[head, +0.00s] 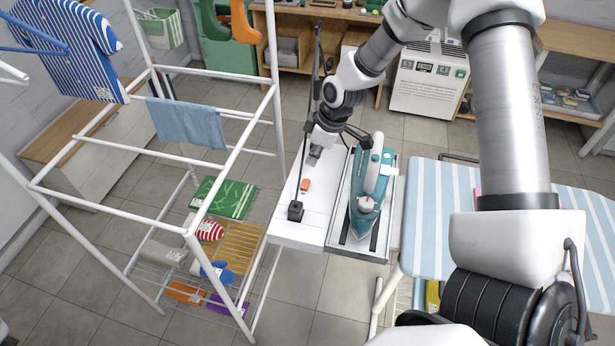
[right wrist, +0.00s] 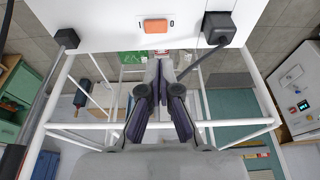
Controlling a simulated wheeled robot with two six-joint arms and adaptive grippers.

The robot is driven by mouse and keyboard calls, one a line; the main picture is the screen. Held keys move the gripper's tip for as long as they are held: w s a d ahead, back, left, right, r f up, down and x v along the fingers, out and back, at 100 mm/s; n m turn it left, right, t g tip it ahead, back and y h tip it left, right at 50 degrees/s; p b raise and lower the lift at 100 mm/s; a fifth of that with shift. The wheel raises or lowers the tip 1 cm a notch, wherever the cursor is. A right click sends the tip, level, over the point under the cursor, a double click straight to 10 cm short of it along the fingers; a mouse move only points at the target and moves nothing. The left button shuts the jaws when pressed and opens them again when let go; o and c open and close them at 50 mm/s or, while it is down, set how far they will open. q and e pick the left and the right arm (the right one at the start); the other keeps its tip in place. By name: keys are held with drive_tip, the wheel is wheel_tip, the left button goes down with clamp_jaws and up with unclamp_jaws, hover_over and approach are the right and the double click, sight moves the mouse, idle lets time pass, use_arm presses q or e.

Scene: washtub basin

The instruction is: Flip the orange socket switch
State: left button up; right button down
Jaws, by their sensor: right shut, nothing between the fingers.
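The orange socket switch (head: 305,185) sits on the white board (head: 290,232) beside the iron. It also shows at the top of the right wrist view (right wrist: 156,26). A black plug (head: 295,211) with a cord stands on the board near the switch. My right gripper (head: 313,158) is above the board, a little beyond the switch in the head view, and apart from it. Its fingers (right wrist: 160,95) are closed together and hold nothing. My left gripper is not in view.
A teal iron (head: 368,185) stands on its rest right of the switch. A striped ironing board (head: 440,215) is further right. A white drying rack (head: 190,235) with clothes stands at left. A thin dark pole with a cord rises near the gripper.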

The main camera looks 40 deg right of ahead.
sight(305, 186)
drive_tip(key=x, duration=0.3)
drive_tip(key=b+x, duration=0.1)
drive_tip(key=x, duration=0.1)
drive_tip(key=s+b+x, duration=0.1)
drive_tip(key=x, duration=0.2)
drive_tip(key=shift+w+d+f, duration=0.1)
drive_tip(key=shift+d+f, duration=0.15)
drive_tip(key=shift+f, duration=0.2)
